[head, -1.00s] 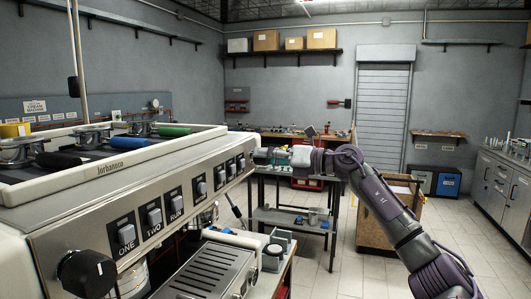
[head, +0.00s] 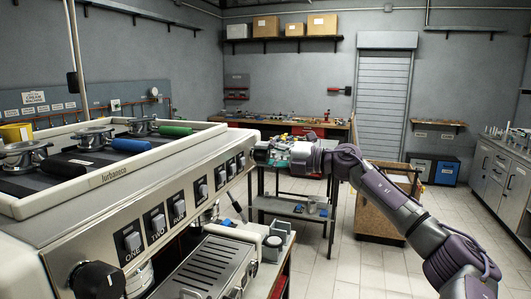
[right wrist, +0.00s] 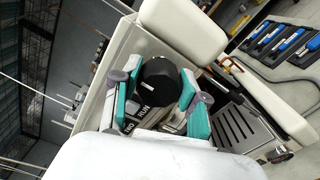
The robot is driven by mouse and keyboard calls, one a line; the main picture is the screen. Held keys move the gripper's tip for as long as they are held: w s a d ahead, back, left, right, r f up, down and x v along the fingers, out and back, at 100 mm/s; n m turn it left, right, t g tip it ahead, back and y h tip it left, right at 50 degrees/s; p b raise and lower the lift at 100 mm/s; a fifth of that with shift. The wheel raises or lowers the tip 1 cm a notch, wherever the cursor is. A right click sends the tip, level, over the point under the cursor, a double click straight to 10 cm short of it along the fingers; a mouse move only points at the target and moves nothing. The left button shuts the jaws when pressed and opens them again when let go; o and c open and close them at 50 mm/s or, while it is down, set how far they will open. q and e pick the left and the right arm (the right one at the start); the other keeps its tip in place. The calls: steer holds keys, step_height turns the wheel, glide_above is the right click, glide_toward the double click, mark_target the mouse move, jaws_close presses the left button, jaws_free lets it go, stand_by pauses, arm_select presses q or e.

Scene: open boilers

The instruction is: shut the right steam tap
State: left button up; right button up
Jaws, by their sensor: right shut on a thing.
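The coffee machine (head: 150,190) stands at the left with its switch panel facing right. My right gripper (head: 262,152) is at the panel's far end. In the right wrist view, the round black knob of the right steam tap (right wrist: 158,80) sits between the teal fingers of my right gripper (right wrist: 158,92), which is shut on it. In the head view the gripper mostly hides this knob. Another black knob (head: 97,280) is at the panel's near end. The tap's inner parts are hidden, so how far it is turned cannot be told. My left gripper is out of view.
A slotted drip tray (head: 205,268) juts out below the panel. A dark metal table (head: 290,207) stands behind my gripper. The tiled floor at the right is clear.

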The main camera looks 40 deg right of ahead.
steer(key=shift+d+r, duration=0.1)
steer(key=shift+r, duration=0.05)
stand_by(0.3)
steer(key=o, duration=1.1)
steer(key=shift+o, duration=0.2)
steer(key=shift+s+d+f, duration=0.3)
steer(key=shift+s+d, duration=0.1)
steer(key=shift+s, duration=0.3)
steer(key=v, duration=1)
steer(key=shift+s, duration=0.2)
steer(key=shift+d+r, duration=0.1)
